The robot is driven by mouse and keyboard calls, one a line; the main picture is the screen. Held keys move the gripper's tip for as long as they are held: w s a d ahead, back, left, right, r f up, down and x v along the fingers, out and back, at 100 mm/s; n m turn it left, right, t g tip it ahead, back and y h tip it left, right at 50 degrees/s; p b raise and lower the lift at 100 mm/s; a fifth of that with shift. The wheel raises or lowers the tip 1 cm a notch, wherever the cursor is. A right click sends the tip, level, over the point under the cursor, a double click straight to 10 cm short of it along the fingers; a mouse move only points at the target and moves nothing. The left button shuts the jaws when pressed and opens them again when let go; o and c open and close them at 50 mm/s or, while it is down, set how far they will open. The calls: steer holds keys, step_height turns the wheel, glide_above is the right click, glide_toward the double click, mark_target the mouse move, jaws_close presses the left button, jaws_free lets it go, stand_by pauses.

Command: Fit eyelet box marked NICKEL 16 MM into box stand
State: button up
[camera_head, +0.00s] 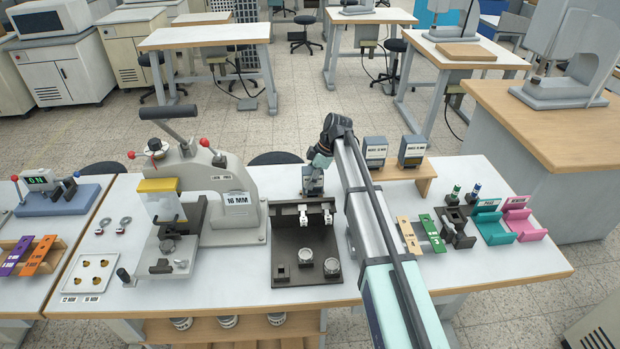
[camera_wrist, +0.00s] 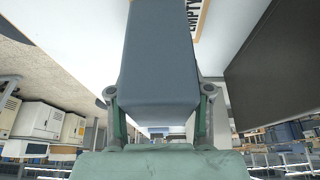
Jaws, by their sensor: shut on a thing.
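My gripper (camera_head: 313,174) is shut on a blue-grey box (camera_head: 312,187), held upright at the back edge of the table behind a dark fixture. In the wrist view the box (camera_wrist: 160,55) fills the space between the two fingers (camera_wrist: 160,100). Its marking does not show in either view. The dark fixture (camera_head: 290,262) has a flat base, an upright back with two white clips, and round knobs in front. Two similar boxes (camera_head: 375,150) (camera_head: 412,150) with white labels stand on a wooden stand (camera_head: 424,183) to the right; their small print is unclear.
A grey press (camera_head: 240,180) marked 16 MM stands left of the fixture. My arm crosses the table to the right of it. Farther right are yellow and green strips (camera_head: 432,233), a small dark holder (camera_head: 457,236), and teal and pink trays (camera_head: 520,225). The table front is partly clear.

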steer(key=shift+f, duration=0.4)
steer(key=o, duration=1.5)
steer(key=shift+r, duration=0.15)
steer(key=shift+v, duration=3.65)
